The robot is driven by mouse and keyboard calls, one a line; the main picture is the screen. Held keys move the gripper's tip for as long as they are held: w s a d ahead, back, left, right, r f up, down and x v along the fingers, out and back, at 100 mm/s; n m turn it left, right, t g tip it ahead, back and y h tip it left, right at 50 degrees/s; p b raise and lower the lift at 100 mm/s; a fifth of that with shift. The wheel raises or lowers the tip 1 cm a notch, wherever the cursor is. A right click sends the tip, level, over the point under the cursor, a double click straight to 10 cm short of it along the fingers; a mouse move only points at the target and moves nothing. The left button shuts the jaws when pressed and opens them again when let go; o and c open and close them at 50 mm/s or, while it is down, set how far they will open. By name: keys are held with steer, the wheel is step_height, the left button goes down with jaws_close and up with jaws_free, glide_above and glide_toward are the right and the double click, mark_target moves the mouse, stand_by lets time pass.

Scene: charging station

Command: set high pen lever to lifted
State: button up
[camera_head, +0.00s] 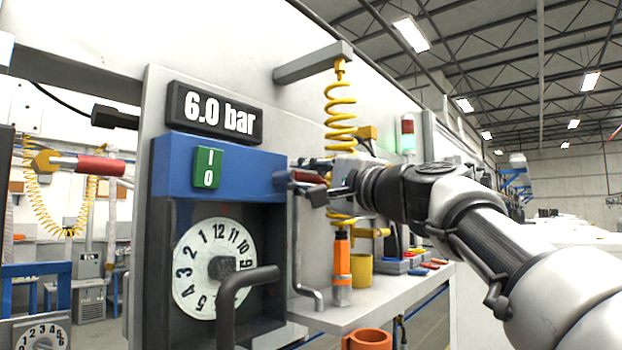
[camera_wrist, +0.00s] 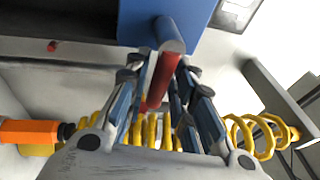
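A lever with a red grip (camera_head: 308,177) sticks out from the right side of a blue-topped station box. It points towards my arm, and its grip and pale shaft also show in the wrist view (camera_wrist: 162,78). My gripper (camera_head: 316,180) is at this lever, one finger on each side of the red grip. In the wrist view my gripper (camera_wrist: 158,85) has the grip between its fingers, with little room at the sides. Whether the fingers touch it I cannot tell. The far end of the grip is partly hidden by the fingers.
A "6.0 bar" sign (camera_head: 213,113), a green switch (camera_head: 207,168) and a numbered dial (camera_head: 213,268) mark the station. A yellow coiled hose (camera_head: 340,105) hangs close behind my gripper, above an orange tool (camera_head: 342,265). Another red-gripped lever (camera_head: 100,166) is at far left.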

steer(key=v, duration=1.2)
steer(key=shift+f, duration=0.1)
steer(key=s+a+f+n+g+h+b, duration=0.1)
steer(key=s+f+n+g+h+b, duration=0.15)
steer(key=f, duration=0.85)
steer(key=s+f+n+g+h+b, duration=0.15)
steer(key=s+f, duration=0.25)
steer(key=f, duration=0.8)
steer(key=s+a+f+n+g+h+b, duration=0.1)
steer(key=s+f+g+h+b, duration=0.15)
steer(key=f, duration=0.85)
steer(key=s+d+f+n+g+h+b, duration=0.1)
steer(key=s+d+f+n+h, duration=0.1)
steer(key=s+f, duration=0.3)
steer(key=s+d+f+n+g+h+b, duration=0.1)
steer(key=s+d+f, duration=0.4)
steer(key=f, duration=0.8)
steer(key=s+d+f+n+g+h+b, duration=0.2)
steer(key=s+d+f+h+b, duration=0.1)
steer(key=s+f, duration=0.4)
step_height(320, 180, down, 3)
steer(key=shift+d+r+n, duration=0.1)
steer(key=shift+d+n, duration=0.1)
steer(key=shift+n, duration=0.1)
